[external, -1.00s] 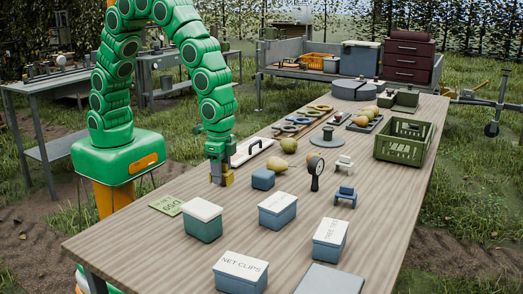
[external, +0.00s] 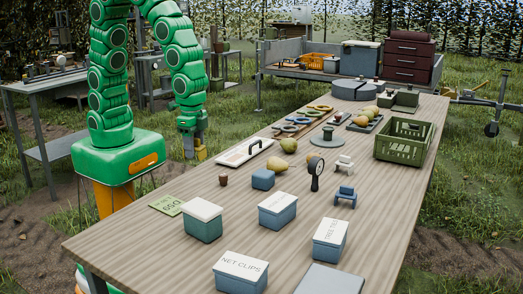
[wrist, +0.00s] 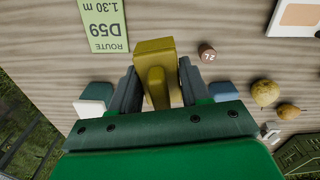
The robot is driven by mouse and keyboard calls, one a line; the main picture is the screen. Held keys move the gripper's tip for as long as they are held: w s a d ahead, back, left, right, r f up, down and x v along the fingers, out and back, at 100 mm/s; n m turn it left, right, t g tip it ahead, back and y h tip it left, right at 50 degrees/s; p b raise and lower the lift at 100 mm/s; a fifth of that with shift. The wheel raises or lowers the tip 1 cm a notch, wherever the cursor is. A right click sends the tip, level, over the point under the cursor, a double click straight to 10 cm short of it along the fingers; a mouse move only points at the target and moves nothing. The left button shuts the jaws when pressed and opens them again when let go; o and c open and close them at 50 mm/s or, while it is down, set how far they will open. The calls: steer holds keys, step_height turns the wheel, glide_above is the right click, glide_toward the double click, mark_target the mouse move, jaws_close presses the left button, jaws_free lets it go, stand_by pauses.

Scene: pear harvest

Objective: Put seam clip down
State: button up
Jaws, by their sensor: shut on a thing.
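My gripper (external: 195,151) is shut on a yellow block-like piece, the seam clip (wrist: 155,72). In the wrist view the seam clip stands between the two dark fingers. In the external view its yellow end shows under my gripper, by the table's left edge. The seam clip appears held up, clear of the wooden table (external: 150,238). The fingertips' exact contact is partly hidden.
A small brown round piece (external: 223,180) marked 72 (wrist: 207,52) stands near that edge. A green route card (external: 167,205), lidded boxes (external: 203,220), a blue block (external: 263,179), pears (external: 288,145) and a white board (external: 245,152) are around. Bare wood surrounds the brown piece.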

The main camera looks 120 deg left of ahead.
steer(key=w+d+r+m, duration=0.2)
steer(key=d+r, duration=0.7)
steer(key=d, duration=0.4)
glide_above(201, 207)
steer(key=s, duration=0.1)
steer(key=f, duration=0.8)
steer(key=shift+a+f, duration=0.25)
steer(key=shift+w+d+f, duration=0.2)
steer(key=shift+w+f, duration=0.35)
steer(key=shift+f, duration=1.7)
steer(key=shift+f, duration=0.1)
steer(key=o, duration=1)
steer(key=shift+o, duration=0.2)
